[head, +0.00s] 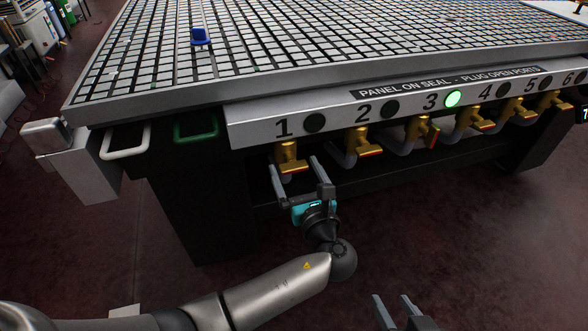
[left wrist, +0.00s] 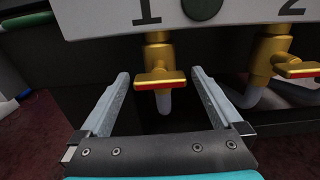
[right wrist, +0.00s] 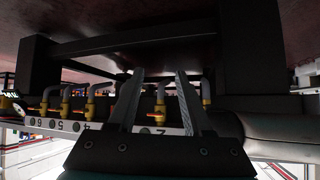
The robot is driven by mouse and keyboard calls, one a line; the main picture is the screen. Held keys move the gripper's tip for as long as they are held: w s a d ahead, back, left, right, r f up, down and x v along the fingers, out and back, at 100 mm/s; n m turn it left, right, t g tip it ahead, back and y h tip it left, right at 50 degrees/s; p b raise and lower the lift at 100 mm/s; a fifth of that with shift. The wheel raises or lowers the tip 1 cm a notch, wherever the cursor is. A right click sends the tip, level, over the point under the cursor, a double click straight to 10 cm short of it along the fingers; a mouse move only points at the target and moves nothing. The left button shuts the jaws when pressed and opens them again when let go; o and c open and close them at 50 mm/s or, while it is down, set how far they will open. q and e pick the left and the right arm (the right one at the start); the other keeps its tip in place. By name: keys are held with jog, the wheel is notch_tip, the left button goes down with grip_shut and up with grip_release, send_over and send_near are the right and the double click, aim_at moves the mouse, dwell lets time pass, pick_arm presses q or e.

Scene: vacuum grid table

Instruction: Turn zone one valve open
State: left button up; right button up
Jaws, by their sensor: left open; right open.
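The zone one valve (head: 290,158) is brass with a red-edged handle lying crosswise, under the "1" on the panel. Its round lamp (head: 314,123) is dark. My left gripper (head: 295,166) is open just in front of this valve. In the left wrist view, the crosswise handle (left wrist: 160,79) shows between and slightly beyond the spread fingers (left wrist: 160,75); I see no clear contact. My right gripper (head: 392,298) is open and empty, low at the bottom edge of the head view, away from the valves. Its fingers (right wrist: 159,75) also show in the right wrist view.
Several more brass valves line the panel (head: 250,130). The zone two valve (head: 362,142) is the nearest neighbour, its handle crosswise. The zone three lamp (head: 453,99) is green. Above is the grid table top (head: 85,97) with a blue item (head: 200,36).

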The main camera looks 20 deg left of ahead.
pick_arm(q)
jog(key=shift+w+a, duration=0.35)
jog(key=shift+w, duration=0.15)
pick_arm(e)
jog(key=shift+w+a+r+t+y, duration=0.1)
jog(key=shift+w+a+t+y, duration=0.2)
jog(key=shift+a+t, duration=0.25)
pick_arm(q)
jog(key=c, duration=1.2)
jog(key=shift+c, duration=0.2)
